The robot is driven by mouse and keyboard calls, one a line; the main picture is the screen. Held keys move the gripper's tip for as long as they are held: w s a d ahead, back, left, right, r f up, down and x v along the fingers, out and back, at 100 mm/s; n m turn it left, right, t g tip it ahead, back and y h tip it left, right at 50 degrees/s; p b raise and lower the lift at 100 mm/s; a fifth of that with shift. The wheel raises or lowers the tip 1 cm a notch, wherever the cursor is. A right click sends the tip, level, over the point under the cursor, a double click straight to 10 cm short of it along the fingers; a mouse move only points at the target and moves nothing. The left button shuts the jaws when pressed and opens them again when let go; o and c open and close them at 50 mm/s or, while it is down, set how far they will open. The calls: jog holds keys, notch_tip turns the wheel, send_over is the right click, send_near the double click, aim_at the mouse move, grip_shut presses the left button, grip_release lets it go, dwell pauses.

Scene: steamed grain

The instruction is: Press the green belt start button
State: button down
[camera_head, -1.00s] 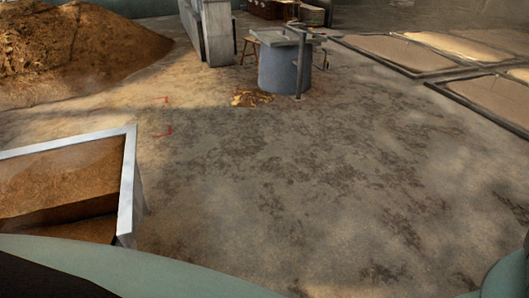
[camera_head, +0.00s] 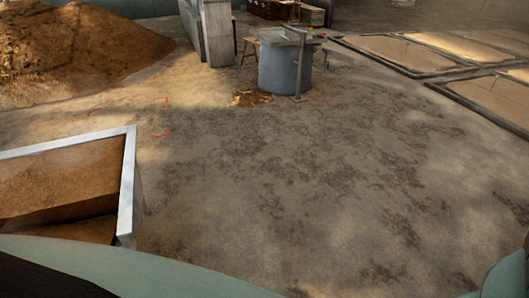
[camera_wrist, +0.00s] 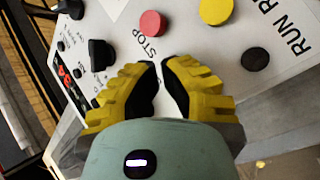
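In the wrist view, a pale control panel (camera_wrist: 188,42) fills the upper part of the picture. A red button (camera_wrist: 152,23) with the word STOP beside it sits just above my fingertips. A yellow button (camera_wrist: 216,11) is to its right, and a dark round button (camera_wrist: 255,59) lies near the text starting RUN. No green button can be made out; my gripper covers part of the panel. My gripper (camera_wrist: 160,72) has its yellow and black fingers nearly together at the tips, over the panel. Nothing shows between them. The head view does not show my gripper or the panel.
A black knob (camera_wrist: 101,54) and small switches are at the panel's left. In the head view, a metal-rimmed bin of grain (camera_head: 127,190) is at the lower left, a grain heap (camera_head: 75,50) behind it. A blue-grey drum (camera_head: 284,72) stands farther back. The middle floor is clear.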

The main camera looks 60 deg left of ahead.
jog(key=shift+w+f, duration=0.1)
jog(key=shift+w, duration=0.05)
jog(key=shift+w+b, duration=0.3)
jog(key=shift+b, duration=0.2)
jog(key=shift+w+d+b, duration=0.15)
jog(key=shift+w+b, duration=0.35)
jog(key=shift+b, duration=0.05)
dwell(0.6)
jog(key=shift+s, duration=0.15)
jog(key=shift+s+a+p, duration=0.25)
jog(key=shift+s+p, duration=0.2)
jog(key=shift+s, duration=0.3)
jog(key=shift+s, duration=0.1)
jog(key=shift+s+a+p, duration=0.2)
jog(key=shift+s+p, duration=0.05)
jog(key=shift+s, duration=0.5)
jog(key=shift+s+a+p, duration=0.15)
jog(key=shift+s+p, duration=0.15)
jog(key=shift+s, duration=0.5)
jog(key=shift+s+a+p, duration=0.2)
jog(key=shift+s+p, duration=0.05)
jog(key=shift+s, duration=0.5)
